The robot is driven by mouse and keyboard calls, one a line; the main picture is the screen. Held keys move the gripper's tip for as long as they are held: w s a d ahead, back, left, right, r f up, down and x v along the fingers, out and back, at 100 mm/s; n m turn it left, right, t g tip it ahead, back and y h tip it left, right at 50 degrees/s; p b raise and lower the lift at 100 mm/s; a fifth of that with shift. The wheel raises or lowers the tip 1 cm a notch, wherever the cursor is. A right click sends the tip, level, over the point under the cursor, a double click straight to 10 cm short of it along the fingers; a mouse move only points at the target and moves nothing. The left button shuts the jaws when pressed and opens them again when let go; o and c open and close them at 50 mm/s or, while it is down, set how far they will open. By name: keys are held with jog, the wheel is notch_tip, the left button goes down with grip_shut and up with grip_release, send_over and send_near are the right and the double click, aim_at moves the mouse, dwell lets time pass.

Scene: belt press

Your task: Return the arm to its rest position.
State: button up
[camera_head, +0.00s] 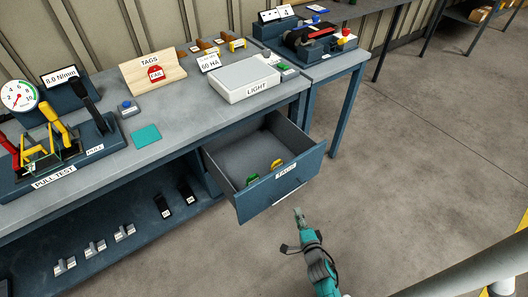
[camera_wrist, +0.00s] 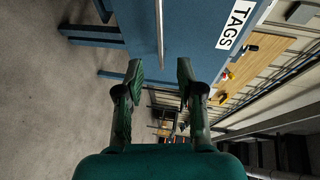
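My gripper (camera_wrist: 158,75) is open and empty in the wrist view, its two fingers well apart. It faces the blue front of the drawer labelled TAGS (camera_wrist: 197,20) and a thin metal handle (camera_wrist: 160,30). In the head view, my gripper (camera_head: 298,215) is off the bench, in front of the drawer (camera_head: 262,197). The drawer is pulled open, with a green item (camera_head: 251,179) and a yellow item (camera_head: 276,164) inside near its front. I cannot tell from the head view whether the gripper touches the drawer.
The bench (camera_head: 180,115) carries a pull test device (camera_head: 60,150), a TAGS stand (camera_head: 152,72), a teal square (camera_head: 146,136) and a LIGHT box (camera_head: 247,80). A second table (camera_head: 340,70) adjoins on the right. The floor (camera_head: 430,150) to the right is clear. A grey rail (camera_head: 470,275) is at lower right.

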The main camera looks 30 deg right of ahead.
jog(key=s+a+r+n+y, duration=0.1)
jog(key=s+a+r+n, duration=0.35)
jog(key=s+a, duration=0.3)
jog(key=s+a+r+n+y, duration=0.1)
jog(key=s+a+r+n, duration=0.4)
jog(key=s, duration=0.3)
jog(key=s+a+r+n+y, duration=0.1)
jog(key=s+a+r+n, duration=0.2)
jog(key=s+r+n, duration=0.3)
jog(key=s+a+r+n+y, duration=0.2)
jog(key=s+a+r+n, duration=0.2)
jog(key=r, duration=0.8)
jog(key=s+n, duration=0.2)
jog(key=s, duration=0.1)
jog(key=shift+s+r+y, duration=0.15)
jog(key=shift+r+y, duration=0.05)
jog(key=shift+y, duration=0.1)
